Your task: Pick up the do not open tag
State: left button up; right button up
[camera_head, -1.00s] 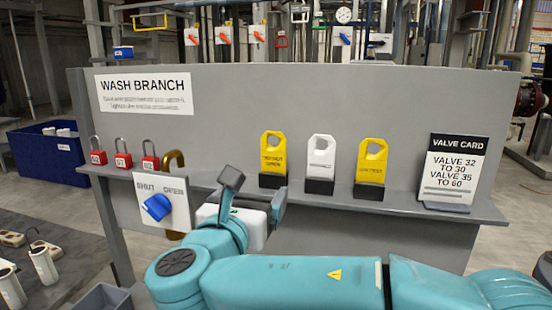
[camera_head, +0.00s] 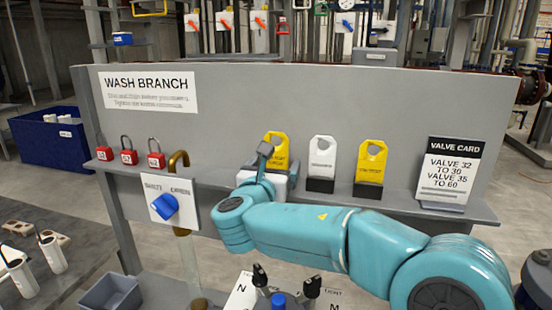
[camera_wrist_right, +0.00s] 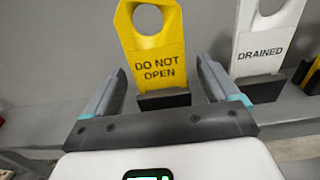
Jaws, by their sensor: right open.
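The yellow do not open tag (camera_head: 279,145) stands upright in a dark holder on the shelf, with a hole in its top. In the head view my right gripper (camera_head: 268,178) is in front of it and hides its lower part. The wrist view shows the tag (camera_wrist_right: 155,52) facing me, its base in a black block (camera_wrist_right: 164,99). My right gripper (camera_wrist_right: 160,82) is open and empty, with one finger to each side of the tag's lower part. I cannot tell whether the fingers touch it. My left gripper is not in view.
A white drained tag (camera_head: 322,158) and another yellow tag (camera_head: 371,163) stand to the right. The valve card (camera_head: 451,172) is at the shelf's right end. Red padlocks (camera_head: 128,153) and a blue valve handle (camera_head: 164,207) are to the left. The grey panel rises behind the tags.

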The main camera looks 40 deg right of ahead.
jog(key=shift+a, duration=0.15)
jog(key=c, duration=0.4)
jog(key=shift+s, duration=0.15)
jog(key=c, duration=0.7)
jog(key=shift+r+p, duration=2.25)
jog(key=shift+r, duration=9.25)
